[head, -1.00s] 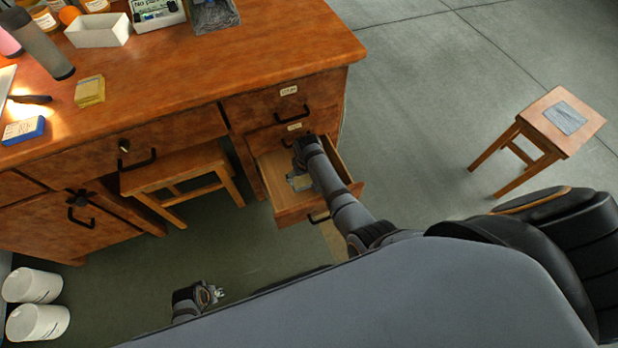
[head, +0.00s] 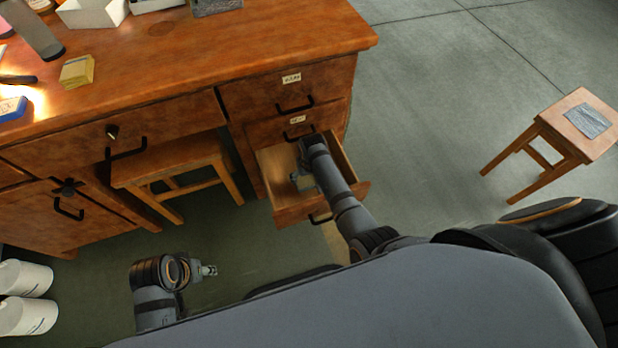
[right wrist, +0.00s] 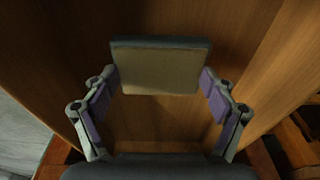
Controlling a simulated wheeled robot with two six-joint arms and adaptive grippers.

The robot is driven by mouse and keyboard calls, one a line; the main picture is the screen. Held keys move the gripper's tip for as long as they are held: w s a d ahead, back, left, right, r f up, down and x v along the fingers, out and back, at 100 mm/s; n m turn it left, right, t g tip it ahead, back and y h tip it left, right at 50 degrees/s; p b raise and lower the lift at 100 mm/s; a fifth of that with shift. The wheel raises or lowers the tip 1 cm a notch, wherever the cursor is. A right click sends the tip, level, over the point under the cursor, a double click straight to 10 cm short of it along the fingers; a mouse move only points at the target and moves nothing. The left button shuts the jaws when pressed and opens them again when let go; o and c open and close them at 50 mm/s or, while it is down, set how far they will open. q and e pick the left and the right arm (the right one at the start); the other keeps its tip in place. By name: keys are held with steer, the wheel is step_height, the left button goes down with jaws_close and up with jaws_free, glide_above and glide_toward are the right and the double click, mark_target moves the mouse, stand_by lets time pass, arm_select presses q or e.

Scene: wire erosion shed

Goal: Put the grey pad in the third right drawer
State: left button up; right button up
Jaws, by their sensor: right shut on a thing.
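The third right drawer (head: 290,215) of the wooden desk is pulled open in the head view. My right gripper (head: 302,180) reaches down into it, partly hidden by my arm. In the right wrist view my right gripper (right wrist: 160,98) has its purple-lined fingers apart, shut on the sides of a flat block with a dark grey edge and a beige face, the grey pad (right wrist: 160,68). Wooden drawer surfaces lie around and below it. My left gripper (head: 208,270) is low over the floor, left of the drawer, too small to read.
Two shut drawers (head: 270,92) sit above the open one. A wooden stool (head: 180,170) stands under the desk. Another stool (head: 545,130), right, carries a grey sheet (head: 588,121). White buckets (head: 25,295) stand at lower left. Floor between desk and right stool is clear.

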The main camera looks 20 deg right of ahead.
steer(key=shift+f, duration=0.1)
steer(key=shift+f, duration=0.5)
steer(key=o, duration=1.3)
steer(key=shift+c, duration=0.2)
steer(key=shift+r, duration=0.1)
